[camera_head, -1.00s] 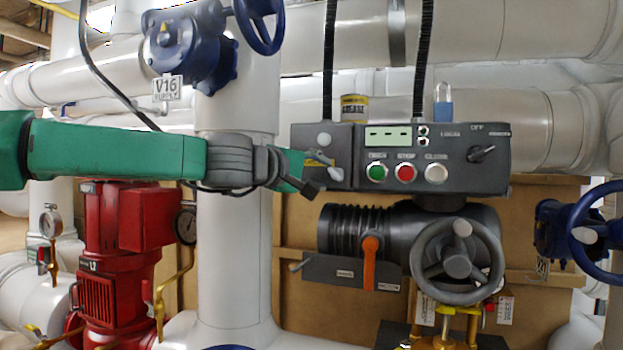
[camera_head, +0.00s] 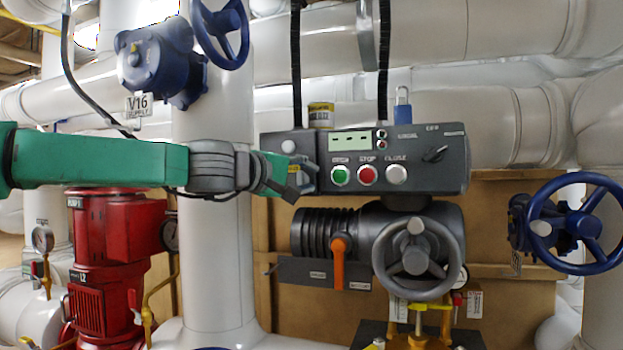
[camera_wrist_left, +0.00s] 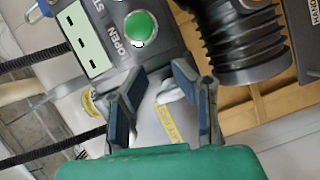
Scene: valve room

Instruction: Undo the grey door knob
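The grey door knob (camera_head: 306,161) is on the left end of the dark control box, partly hidden behind my left gripper (camera_head: 287,180). In the left wrist view the light grey knob (camera_wrist_left: 173,93) shows between the two blue-grey fingers, beside a yellow label. My left gripper (camera_wrist_left: 163,100) is open, with its fingers on either side of the knob. I cannot tell whether a finger touches it. My right gripper is in neither view.
The control box (camera_head: 440,180) carries a green button (camera_head: 340,175), a red button (camera_head: 368,174) and a selector switch. Below it are a grey handwheel (camera_head: 418,262) and an orange lever (camera_head: 338,262). A white vertical pipe (camera_head: 215,260) stands behind my left arm.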

